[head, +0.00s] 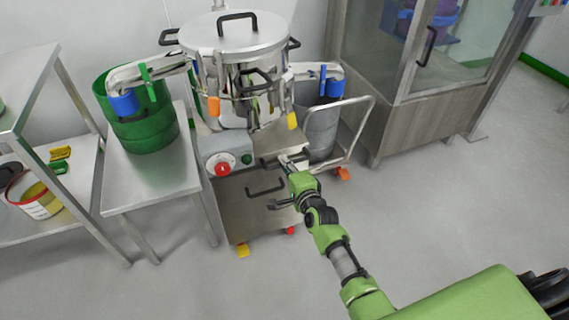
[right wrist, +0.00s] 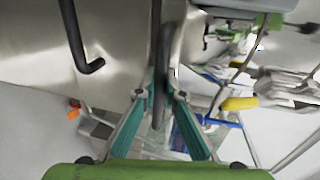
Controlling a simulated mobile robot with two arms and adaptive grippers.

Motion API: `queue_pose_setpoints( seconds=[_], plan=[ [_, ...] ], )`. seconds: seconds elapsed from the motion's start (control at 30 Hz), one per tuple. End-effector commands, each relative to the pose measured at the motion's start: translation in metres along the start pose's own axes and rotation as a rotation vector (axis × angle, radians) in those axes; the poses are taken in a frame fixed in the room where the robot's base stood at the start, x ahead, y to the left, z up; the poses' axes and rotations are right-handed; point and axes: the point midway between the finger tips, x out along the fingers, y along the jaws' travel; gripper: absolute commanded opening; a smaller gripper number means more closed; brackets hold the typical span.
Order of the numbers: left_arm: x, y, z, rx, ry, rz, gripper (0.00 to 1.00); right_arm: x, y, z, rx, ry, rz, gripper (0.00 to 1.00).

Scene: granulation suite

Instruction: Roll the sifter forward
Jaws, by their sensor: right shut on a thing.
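The sifter (head: 235,75) is a round steel drum with a lid and a black lid handle, standing on a steel cabinet base (head: 262,210) with a red knob (head: 222,169). Orange and yellow wheel parts show low on it. A pale push rail (head: 350,130) stands at its right. My right gripper (head: 285,168) is at the front of the base. In the right wrist view, its teal fingers are shut on a dark bar handle (right wrist: 165,60). Another black handle (right wrist: 78,38) is free to the left. My left gripper is not in view.
A green bin (head: 140,120) stands on a steel table (head: 150,185) under the left spout, and a grey bin (head: 318,125) is under the right one. A shelf rack (head: 75,190) is at far left, a glass-fronted cabinet (head: 420,110) at back right. The floor (head: 440,210) at front is clear.

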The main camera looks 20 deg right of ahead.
Motion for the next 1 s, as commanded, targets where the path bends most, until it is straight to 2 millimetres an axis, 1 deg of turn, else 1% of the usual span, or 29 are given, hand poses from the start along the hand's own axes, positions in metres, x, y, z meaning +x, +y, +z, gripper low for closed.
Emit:
queue_pose_setpoints(
  seconds=[0.03,0.13,0.17,0.2,0.23,0.47,0.53,0.67,0.77,0.87,1.0],
  plan=[
    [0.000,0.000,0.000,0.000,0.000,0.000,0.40,-0.002,0.008,0.001,0.000,-0.003,0.014,0.00],
    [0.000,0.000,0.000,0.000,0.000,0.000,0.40,-0.003,0.008,0.001,0.000,-0.003,0.015,0.00],
    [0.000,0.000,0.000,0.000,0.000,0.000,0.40,-0.003,0.008,0.001,0.000,-0.003,0.015,0.14],
    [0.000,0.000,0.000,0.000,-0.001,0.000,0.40,-0.003,0.009,0.001,0.000,-0.003,0.015,0.25],
    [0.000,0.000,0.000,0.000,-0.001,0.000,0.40,-0.003,0.008,0.001,0.000,-0.003,0.015,0.26],
    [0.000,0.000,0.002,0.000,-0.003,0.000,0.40,-0.001,0.005,0.001,0.000,-0.002,0.009,0.26],
    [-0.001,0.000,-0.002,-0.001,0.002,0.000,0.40,-0.002,0.004,0.001,0.000,-0.001,0.008,0.26],
    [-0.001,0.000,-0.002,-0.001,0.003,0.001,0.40,-0.007,0.005,0.001,0.001,-0.001,0.008,0.26],
    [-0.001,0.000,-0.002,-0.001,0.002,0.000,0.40,-0.018,0.005,0.001,0.001,-0.001,0.008,0.26],
    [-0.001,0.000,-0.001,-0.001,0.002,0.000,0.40,-0.035,0.005,0.001,0.002,-0.001,0.008,0.26],
    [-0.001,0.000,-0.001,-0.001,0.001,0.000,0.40,-0.064,0.005,0.000,0.000,0.000,0.009,0.26]
  ],
)
